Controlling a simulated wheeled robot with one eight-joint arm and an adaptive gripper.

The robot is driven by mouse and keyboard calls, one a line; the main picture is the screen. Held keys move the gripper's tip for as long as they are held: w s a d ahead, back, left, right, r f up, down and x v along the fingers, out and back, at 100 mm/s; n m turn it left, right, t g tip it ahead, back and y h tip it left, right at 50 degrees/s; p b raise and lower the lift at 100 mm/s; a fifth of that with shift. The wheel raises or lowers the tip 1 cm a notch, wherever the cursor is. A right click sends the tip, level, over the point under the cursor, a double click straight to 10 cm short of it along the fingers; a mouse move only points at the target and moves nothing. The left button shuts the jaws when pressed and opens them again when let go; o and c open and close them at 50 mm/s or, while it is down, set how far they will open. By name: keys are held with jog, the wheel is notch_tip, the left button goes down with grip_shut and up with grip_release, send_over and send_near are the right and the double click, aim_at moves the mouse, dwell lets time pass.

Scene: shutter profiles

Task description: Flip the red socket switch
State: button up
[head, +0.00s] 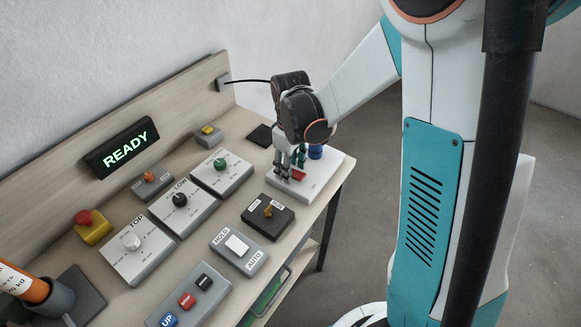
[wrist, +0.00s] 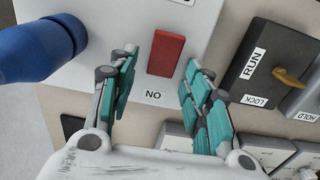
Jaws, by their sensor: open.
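The red switch (wrist: 166,54) is a rectangular rocker on a white socket box (wrist: 115,32), with a "NO" label just below it in the wrist view. In the head view the red switch (head: 298,174) shows near the right end of the bench, on the white box (head: 322,181). My gripper (wrist: 158,78) is open, with one finger on each side of the red switch in the wrist view. Nothing is between the fingers except the view of the switch. I cannot tell whether a fingertip touches the box. In the head view my gripper (head: 290,170) is directly over the box.
A blue plug (wrist: 40,48) stands on the box beside the switch. A dark "RUN/LOCK" box with an orange key (head: 267,210) is close by. Several dial panels, a hold/auto switch (head: 237,245) and a READY display (head: 122,147) crowd the bench.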

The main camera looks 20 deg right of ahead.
jog(key=c, duration=1.1)
jog(key=shift+o, duration=0.2)
jog(key=shift+s+d+r+t+y, duration=0.1)
jog(key=shift+s+d+t+y, duration=0.2)
jog(key=shift+t+y, duration=0.45)
jog(key=shift+s+r+t+y+b, duration=0.2)
jog(key=shift+t+y+b, duration=0.25)
jog(key=shift+t, duration=0.5)
jog(key=o, duration=1.1)
jog(key=shift+c, duration=0.2)
